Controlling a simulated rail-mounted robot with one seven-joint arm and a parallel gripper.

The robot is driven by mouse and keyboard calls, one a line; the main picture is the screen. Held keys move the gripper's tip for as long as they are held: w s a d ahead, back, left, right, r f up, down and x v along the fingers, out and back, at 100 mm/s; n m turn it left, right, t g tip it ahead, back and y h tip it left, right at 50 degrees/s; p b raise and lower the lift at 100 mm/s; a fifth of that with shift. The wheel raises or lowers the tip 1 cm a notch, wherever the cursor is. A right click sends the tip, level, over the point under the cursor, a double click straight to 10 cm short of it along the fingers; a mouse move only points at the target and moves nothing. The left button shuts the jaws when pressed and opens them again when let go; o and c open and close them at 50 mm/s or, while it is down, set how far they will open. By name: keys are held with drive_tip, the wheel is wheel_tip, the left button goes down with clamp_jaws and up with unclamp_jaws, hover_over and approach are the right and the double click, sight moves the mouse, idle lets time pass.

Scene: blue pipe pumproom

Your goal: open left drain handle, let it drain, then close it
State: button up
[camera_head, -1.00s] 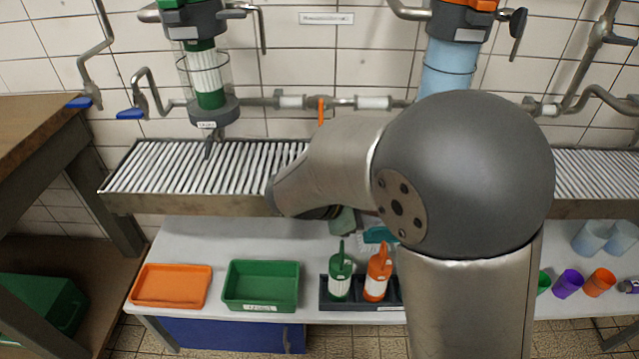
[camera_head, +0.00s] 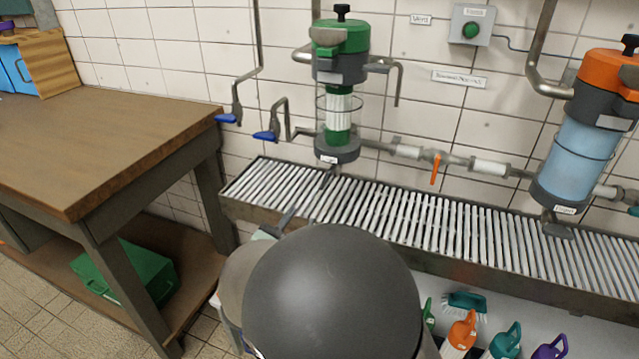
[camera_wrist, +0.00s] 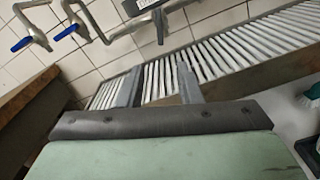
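The left filter unit (camera_head: 338,105) has a green cap, a wire-guarded glass and a dark grey base on the tiled wall. Its left drain handle (camera_head: 329,177), a small dark lever, hangs below the base over the slatted grating. How far it is turned is hard to tell, and no flow of liquid shows. My gripper (camera_wrist: 157,80) is open and empty in the wrist view, its two grey fingers apart in front of the grating. In the head view it is below and left of the drain handle, mostly hidden behind my arm.
The slatted drain trough (camera_head: 420,215) runs along the wall. Blue-handled taps (camera_head: 227,118) (camera_head: 265,135) and an orange pipe lever (camera_head: 436,168) are nearby. A second, blue filter unit (camera_head: 578,150) is at right. A wooden workbench (camera_head: 95,130) stands at left. Coloured bottles (camera_head: 505,340) stand below the trough.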

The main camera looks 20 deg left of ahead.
sight(321, 189)
drive_tip(key=w, duration=1.5)
drive_tip(key=shift+d, duration=0.35)
clamp_jaws()
